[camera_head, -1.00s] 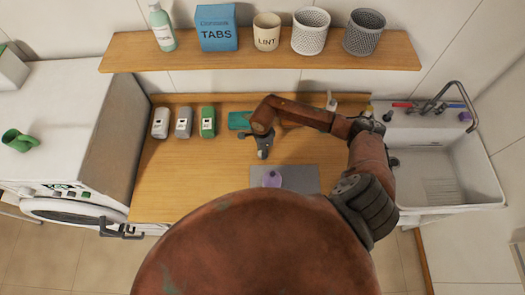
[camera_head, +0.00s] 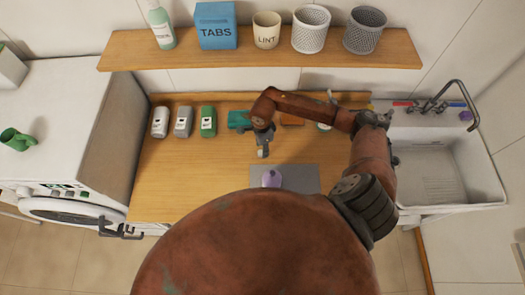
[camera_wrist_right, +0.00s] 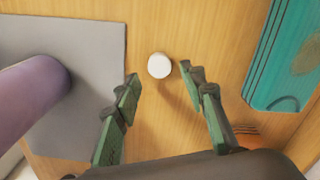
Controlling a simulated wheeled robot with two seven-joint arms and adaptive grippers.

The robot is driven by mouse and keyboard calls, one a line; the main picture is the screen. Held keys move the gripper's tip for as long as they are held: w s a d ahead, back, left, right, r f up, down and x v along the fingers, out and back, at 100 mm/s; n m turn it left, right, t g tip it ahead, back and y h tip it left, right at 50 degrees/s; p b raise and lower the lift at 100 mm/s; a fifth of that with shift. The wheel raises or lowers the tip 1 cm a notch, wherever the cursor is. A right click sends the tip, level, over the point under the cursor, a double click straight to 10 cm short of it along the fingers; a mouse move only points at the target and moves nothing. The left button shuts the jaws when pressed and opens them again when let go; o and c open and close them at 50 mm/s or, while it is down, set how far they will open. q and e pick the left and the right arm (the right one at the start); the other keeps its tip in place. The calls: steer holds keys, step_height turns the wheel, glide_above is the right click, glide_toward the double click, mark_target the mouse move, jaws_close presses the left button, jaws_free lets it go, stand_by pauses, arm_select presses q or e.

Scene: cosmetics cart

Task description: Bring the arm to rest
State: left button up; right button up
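My right arm reaches over the wooden counter (camera_head: 165,190) in the head view. Its gripper (camera_head: 263,150) points down just behind the grey mat. In the right wrist view the gripper (camera_wrist_right: 160,84) is open, with its two green fingers apart. A small white round thing (camera_wrist_right: 159,66) shows just beyond and between the fingertips, with no finger visibly touching it. It also shows as a small pale spot under the gripper in the head view (camera_head: 263,154).
A purple bottle (camera_head: 271,179) stands on the grey mat (camera_head: 300,177). Behind are a teal item (camera_head: 238,119), an orange item (camera_head: 292,120) and three small containers (camera_head: 184,122). A shelf (camera_head: 130,56) hangs above. A sink (camera_head: 435,175) is right; a washer (camera_head: 65,120) is left.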

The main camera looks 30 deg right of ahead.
step_height(320, 180, up, 9)
steer(key=b, duration=0.2)
steer(key=shift+r, duration=0.1)
